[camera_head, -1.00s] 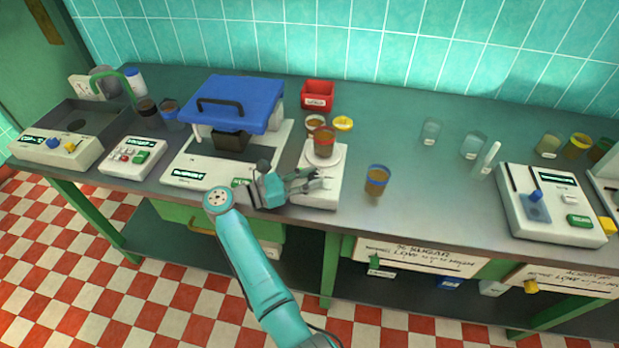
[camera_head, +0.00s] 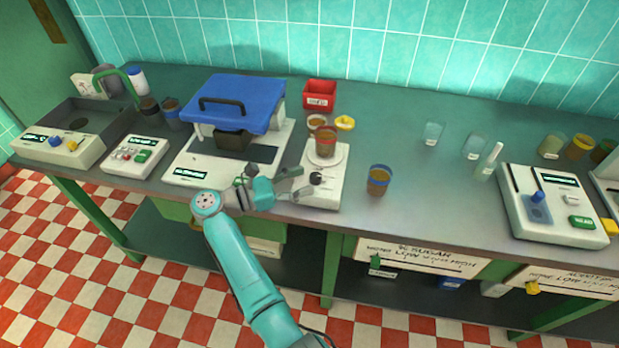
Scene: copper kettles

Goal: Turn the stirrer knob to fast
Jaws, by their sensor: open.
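The stirrer (camera_head: 325,193) is a white box at the front edge of the bench, with a pale round plate on top. A brown-filled beaker with a red rim (camera_head: 325,143) stands on that plate. The black stirrer knob (camera_head: 316,178) shows on the front part of the box; its exact setting is too small to read. My gripper (camera_head: 302,183) is open, its fingers pointing right toward the knob. The fingertips lie just left of the knob in the picture, with a small gap, and nothing shows between them.
A blue-lidded machine (camera_head: 236,104) stands left of the stirrer, behind my gripper. A blue-rimmed brown beaker (camera_head: 379,181) stands close on the right. A red bin (camera_head: 319,95) and a yellow-rimmed dish (camera_head: 345,123) are behind.

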